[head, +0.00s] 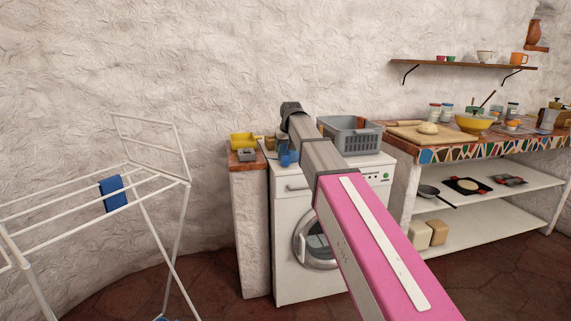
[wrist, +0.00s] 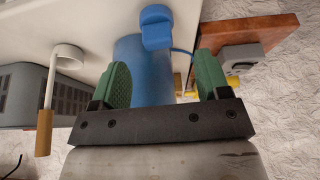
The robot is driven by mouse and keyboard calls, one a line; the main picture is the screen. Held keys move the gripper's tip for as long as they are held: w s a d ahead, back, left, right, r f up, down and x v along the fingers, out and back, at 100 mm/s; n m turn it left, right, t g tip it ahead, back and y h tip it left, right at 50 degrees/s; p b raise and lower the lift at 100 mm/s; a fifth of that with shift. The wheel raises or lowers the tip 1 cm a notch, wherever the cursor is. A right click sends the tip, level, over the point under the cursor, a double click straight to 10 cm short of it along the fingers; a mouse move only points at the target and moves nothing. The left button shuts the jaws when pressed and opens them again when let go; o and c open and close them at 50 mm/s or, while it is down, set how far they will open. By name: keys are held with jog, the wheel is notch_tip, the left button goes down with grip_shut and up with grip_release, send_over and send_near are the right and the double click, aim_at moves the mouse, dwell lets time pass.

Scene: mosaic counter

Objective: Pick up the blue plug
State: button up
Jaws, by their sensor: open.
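In the wrist view, a blue rounded piece (wrist: 156,28) with a thin blue cord or loop at its right side lies against a larger blue cylinder (wrist: 145,70). I take this blue thing for the blue plug; whether the two are one object I cannot tell. My gripper (wrist: 164,76) is open, with a green pad on either side of the cylinder's near part. I see no clear contact. In the head view, blue parts (head: 287,157) show on the white washing machine's top, below the end of my arm; my fingers are hard to make out there.
A grey crate (head: 349,135) stands on the washing machine (head: 292,188), right of the blue parts. A white-and-wood utensil (wrist: 68,56) lies near the crate. A yellow container (head: 243,140) and a grey item (head: 247,155) are on the wooden top at left. A drying rack (head: 150,180) stands farther left.

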aim_at(285, 157)
jog(key=shift+x, duration=2.8)
jog(key=shift+d, duration=0.1)
jog(key=c, duration=0.9)
